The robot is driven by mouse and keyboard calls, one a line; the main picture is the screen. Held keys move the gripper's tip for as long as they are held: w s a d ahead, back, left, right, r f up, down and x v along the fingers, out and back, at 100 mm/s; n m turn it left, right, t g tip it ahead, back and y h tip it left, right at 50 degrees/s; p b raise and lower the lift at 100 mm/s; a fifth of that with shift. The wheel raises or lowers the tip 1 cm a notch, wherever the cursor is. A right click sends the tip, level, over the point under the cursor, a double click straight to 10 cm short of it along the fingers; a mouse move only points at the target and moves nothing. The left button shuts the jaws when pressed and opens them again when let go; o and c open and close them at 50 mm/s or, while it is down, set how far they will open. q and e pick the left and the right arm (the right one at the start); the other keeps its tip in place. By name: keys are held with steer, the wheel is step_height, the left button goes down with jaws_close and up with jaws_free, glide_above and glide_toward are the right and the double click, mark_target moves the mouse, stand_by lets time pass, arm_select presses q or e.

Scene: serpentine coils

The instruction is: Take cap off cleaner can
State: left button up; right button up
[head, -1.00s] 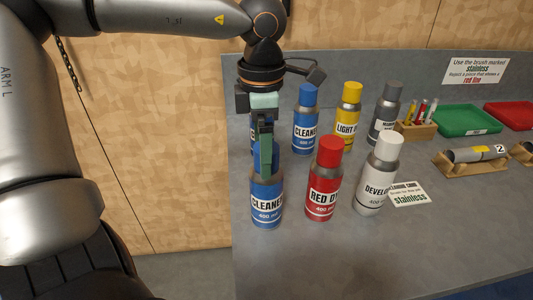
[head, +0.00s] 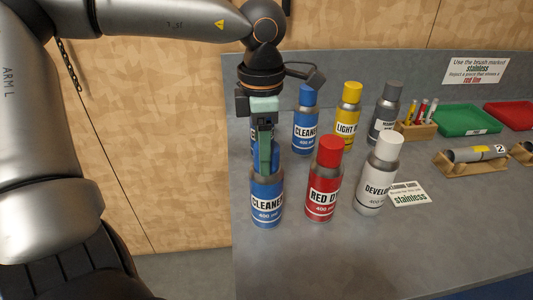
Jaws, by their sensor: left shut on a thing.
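The front cleaner can (head: 267,205) stands upright near the left edge of the grey bench, blue with a white label and silver shoulder. My left gripper (head: 265,158) points straight down over its top and is shut on the can's blue cap (head: 276,158), which shows only in slivers beside the fingers. The fingers hide most of the cap, so I cannot tell whether it is clear of the can. My right gripper is not in view.
A red dye can (head: 323,185) and a white developer can (head: 378,178) stand close to the right. Behind are another cleaner can (head: 306,125), a yellow can (head: 346,120) and a grey can (head: 384,115). The front right of the bench is clear.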

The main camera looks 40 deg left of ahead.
arm_select(q)
steer(key=shift+c, duration=0.7)
